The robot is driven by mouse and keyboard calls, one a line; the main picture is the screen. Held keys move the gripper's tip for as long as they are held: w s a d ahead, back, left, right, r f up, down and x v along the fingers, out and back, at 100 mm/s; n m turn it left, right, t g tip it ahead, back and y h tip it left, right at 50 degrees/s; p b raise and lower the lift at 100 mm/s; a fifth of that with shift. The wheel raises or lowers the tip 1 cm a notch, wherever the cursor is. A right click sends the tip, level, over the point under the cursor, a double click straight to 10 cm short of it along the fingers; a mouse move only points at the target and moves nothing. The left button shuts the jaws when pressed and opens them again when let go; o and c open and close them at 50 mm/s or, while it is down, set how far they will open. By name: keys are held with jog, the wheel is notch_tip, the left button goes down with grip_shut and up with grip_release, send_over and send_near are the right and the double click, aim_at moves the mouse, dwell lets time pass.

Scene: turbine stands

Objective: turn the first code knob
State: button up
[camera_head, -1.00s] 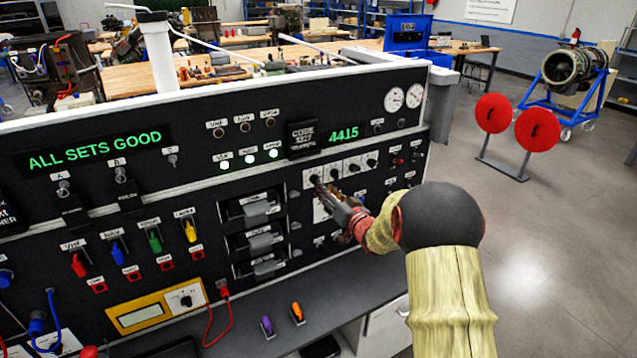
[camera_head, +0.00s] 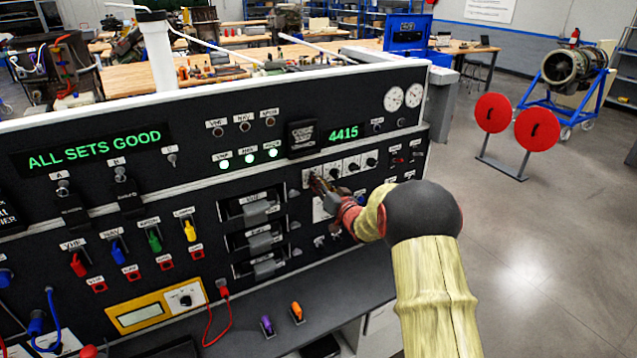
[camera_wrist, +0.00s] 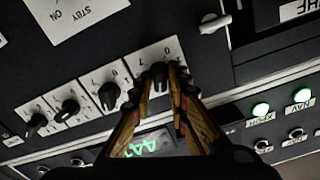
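A row of small black code knobs on white plates sits on the upper right of the black panel, below a green display (camera_head: 343,134) reading 4415. The first code knob (camera_wrist: 160,74) is between my fingertips in the wrist view. My gripper (camera_head: 318,184) reaches the left end of the row in the head view and hides most of that knob. In the wrist view my gripper (camera_wrist: 163,80) has one finger on each side of the knob, with a narrow gap. I cannot tell whether both fingers press on it.
The other code knobs (camera_wrist: 110,95) stand close beside in the row. A lever switch (camera_wrist: 214,22) and a white STBY/ON plate (camera_wrist: 75,15) are near in the wrist view. Three grey drawer handles (camera_head: 263,239) lie left and below. A dark ledge (camera_head: 290,312) juts out under the panel.

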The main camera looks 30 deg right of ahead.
grip_shut()
jog(key=shift+f+n+b, duration=0.1)
jog(key=shift+n+b, duration=0.3)
jog(key=shift+b, duration=0.2)
jog(key=n+b, duration=0.7)
jog(key=b, duration=0.1)
jog(key=shift+a, duration=0.15)
dwell(0.4)
jog(key=shift+o, duration=2.2)
grip_release()
jog(key=shift+s, duration=0.1)
